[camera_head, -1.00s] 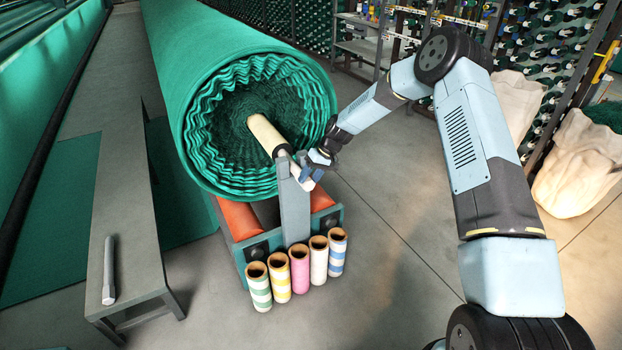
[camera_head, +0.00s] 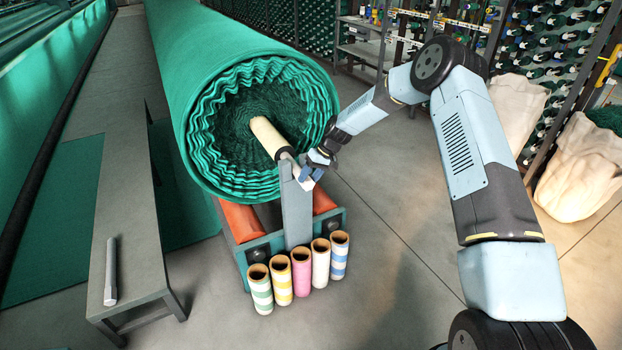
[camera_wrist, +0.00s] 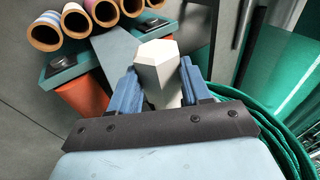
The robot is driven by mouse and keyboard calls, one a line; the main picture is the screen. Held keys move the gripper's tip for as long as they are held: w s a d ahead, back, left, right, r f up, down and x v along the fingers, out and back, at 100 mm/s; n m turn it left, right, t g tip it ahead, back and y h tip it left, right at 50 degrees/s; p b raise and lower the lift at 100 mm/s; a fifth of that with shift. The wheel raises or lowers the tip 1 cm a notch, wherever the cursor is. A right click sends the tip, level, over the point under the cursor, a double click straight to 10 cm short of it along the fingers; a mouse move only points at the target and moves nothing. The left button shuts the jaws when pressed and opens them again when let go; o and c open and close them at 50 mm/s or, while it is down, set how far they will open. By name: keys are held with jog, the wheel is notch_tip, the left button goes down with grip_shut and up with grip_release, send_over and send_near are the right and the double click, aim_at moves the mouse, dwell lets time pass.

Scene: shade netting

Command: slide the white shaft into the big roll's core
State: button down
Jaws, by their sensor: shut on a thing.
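The big green roll (camera_head: 215,95) lies with its ruffled end facing me. Its beige core (camera_head: 268,137) sticks out of the middle, with a dark band at its near end. My gripper (camera_head: 312,173) is shut on the white shaft (camera_head: 305,184) just in front of the core's near end, above the grey post. In the wrist view, the shaft's white six-sided head (camera_wrist: 157,52) sits between the blue fingers of my gripper (camera_wrist: 160,82). The shaft's far end is hidden, so I cannot tell how deep it is in the core.
A grey upright post (camera_head: 296,215) stands below the shaft on a teal cradle (camera_head: 242,262) with orange rollers (camera_head: 241,222). Several striped or plain tubes (camera_head: 301,271) stand in front. A grey bench (camera_head: 130,225) at left holds a grey rod (camera_head: 110,272).

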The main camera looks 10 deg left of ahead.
jog(key=shift+w+a+r, duration=0.15)
jog(key=shift+w+a, duration=0.3)
jog(key=shift+w, duration=0.25)
dwell(1.0)
jog(key=shift+c, duration=2.2)
grip_release()
jog(key=shift+s, duration=0.1)
jog(key=shift+d, duration=0.1)
jog(key=v, duration=1.3)
jog(key=shift+w+r, duration=0.2)
jog(key=shift+r, duration=0.1)
